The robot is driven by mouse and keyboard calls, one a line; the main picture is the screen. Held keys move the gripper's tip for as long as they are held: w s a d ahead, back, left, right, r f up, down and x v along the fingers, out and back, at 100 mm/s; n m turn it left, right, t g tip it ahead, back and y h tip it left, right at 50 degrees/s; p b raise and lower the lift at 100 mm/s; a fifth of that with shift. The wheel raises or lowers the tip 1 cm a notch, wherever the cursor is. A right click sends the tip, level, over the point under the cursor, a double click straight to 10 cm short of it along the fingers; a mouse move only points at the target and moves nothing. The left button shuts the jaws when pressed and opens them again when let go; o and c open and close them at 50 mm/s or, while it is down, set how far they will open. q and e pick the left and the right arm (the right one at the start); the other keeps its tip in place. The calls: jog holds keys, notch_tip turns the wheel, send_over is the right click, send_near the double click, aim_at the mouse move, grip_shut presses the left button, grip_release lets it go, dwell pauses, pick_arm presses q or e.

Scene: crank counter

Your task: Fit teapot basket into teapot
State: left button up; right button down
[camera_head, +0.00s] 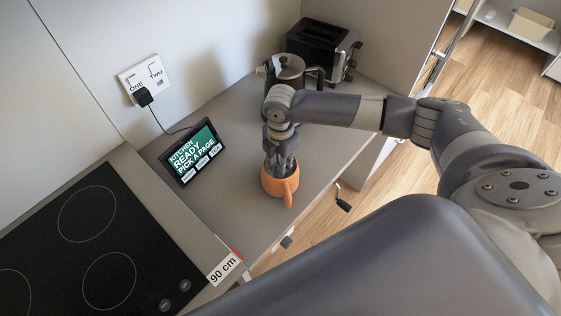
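A grey metal teapot (289,74) with a dark handle stands at the back of the counter, in front of the toaster. My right arm passes in front of its lower part. My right gripper (280,164) points down at the mouth of an orange mug (279,182), with its fingertips at or inside the rim. The fingers are small and partly hidden, so I cannot tell whether they are open or shut. I cannot make out the teapot basket; the mug's inside is mostly hidden by the gripper. My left gripper is not in view.
A black toaster (321,45) stands at the back. A small screen (189,153) leans near the wall, its cable running to a wall socket (145,79). A black hob (95,245) fills the lower left. A crank handle (343,198) sticks out at the counter's front.

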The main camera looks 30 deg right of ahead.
jog(key=shift+f, duration=0.3)
jog(key=c, duration=1.4)
grip_release()
jog(key=shift+r, duration=0.2)
notch_tip(320, 180, up, 12)
jog(key=shift+f, duration=0.15)
